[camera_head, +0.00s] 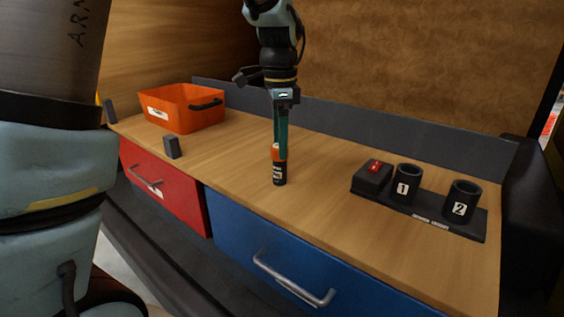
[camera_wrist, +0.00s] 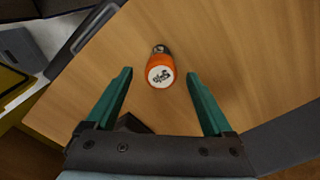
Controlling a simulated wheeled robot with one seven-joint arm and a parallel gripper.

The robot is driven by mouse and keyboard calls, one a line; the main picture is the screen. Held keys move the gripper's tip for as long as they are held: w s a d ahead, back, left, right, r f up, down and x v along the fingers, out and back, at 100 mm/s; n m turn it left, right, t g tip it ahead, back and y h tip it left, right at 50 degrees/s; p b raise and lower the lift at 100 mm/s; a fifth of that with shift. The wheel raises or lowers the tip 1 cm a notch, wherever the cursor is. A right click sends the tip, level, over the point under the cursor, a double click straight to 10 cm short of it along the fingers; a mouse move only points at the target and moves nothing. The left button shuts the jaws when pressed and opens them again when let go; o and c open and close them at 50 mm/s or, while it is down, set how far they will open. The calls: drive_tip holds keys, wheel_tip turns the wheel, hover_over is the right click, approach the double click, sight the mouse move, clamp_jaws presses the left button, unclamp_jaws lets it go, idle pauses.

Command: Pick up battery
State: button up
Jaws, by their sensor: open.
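The battery (camera_head: 279,174) stands upright on the wooden bench top, with a black lower part and an orange upper part. In the wrist view its orange top with a white label (camera_wrist: 160,72) shows from above, between and a little beyond the green fingertips. My gripper (camera_head: 279,150) points down over the battery, its fingers overlapping the battery's top in the head view. In the wrist view my gripper (camera_wrist: 158,72) has its two fingers apart with nothing held between them. I cannot tell whether a finger touches the battery.
A black holder (camera_head: 425,216) with cups marked 1 and 2 and a red-topped block stands at the right. An orange bin (camera_head: 184,108) stands at the back left. A small dark block (camera_head: 172,147) is before it. Red (camera_head: 165,185) and blue (camera_head: 300,260) drawers are below.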

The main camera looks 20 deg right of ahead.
sight(280, 165)
drive_tip(key=shift+f+p, duration=0.95)
drive_tip(key=shift+f, duration=1.8)
drive_tip(key=shift+c, duration=0.3)
clamp_jaws()
